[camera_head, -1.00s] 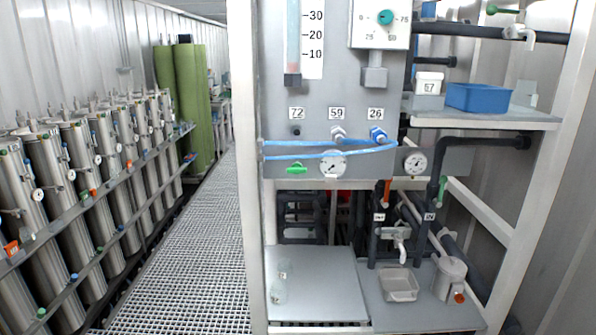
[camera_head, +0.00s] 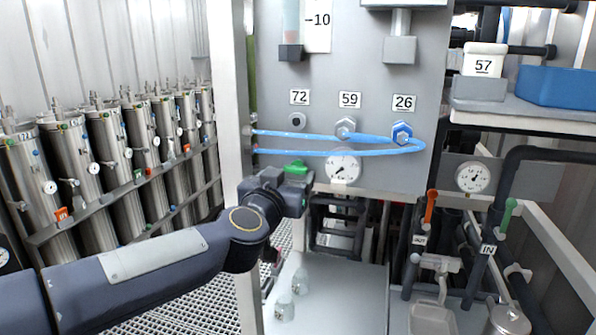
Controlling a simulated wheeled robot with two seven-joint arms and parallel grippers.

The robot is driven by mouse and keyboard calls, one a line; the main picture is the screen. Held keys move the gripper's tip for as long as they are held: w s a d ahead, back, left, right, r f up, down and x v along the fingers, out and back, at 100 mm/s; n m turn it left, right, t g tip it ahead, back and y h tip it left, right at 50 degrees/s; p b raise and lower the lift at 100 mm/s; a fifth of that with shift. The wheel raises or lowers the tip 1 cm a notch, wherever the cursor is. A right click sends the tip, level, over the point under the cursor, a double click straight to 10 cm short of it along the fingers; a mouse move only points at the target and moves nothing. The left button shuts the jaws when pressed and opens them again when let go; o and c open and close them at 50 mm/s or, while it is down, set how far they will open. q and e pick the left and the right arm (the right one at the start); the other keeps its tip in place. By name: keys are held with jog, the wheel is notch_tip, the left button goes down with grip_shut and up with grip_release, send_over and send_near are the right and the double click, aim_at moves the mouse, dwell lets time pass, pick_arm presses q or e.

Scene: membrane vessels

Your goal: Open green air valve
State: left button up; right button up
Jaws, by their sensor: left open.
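The green air valve (camera_head: 296,167) is a small green handle low on the grey panel (camera_head: 330,70), left of a round white gauge (camera_head: 343,168) and below two blue hoses. My left arm comes in from the left, and my left gripper (camera_head: 300,188) is at the valve, just below and in front of it in the picture. The gripper is open; its fingers are dark and seen from behind, and they hide the lower part of the valve. I cannot tell whether they touch the handle. My right gripper is not in view.
Blue hoses (camera_head: 330,152) cross the panel just above the valve. A white frame post (camera_head: 233,130) stands to its left. Steel cylinders (camera_head: 112,150) line the left wall. An orange handle (camera_head: 430,205) and another green handle (camera_head: 509,212) sit on pipes at the right.

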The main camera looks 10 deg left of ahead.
aim_at(294, 170)
pick_arm(q)
jog(key=shift+w+d, duration=0.15)
jog(key=shift+w, duration=1.85)
jog(key=c, duration=1)
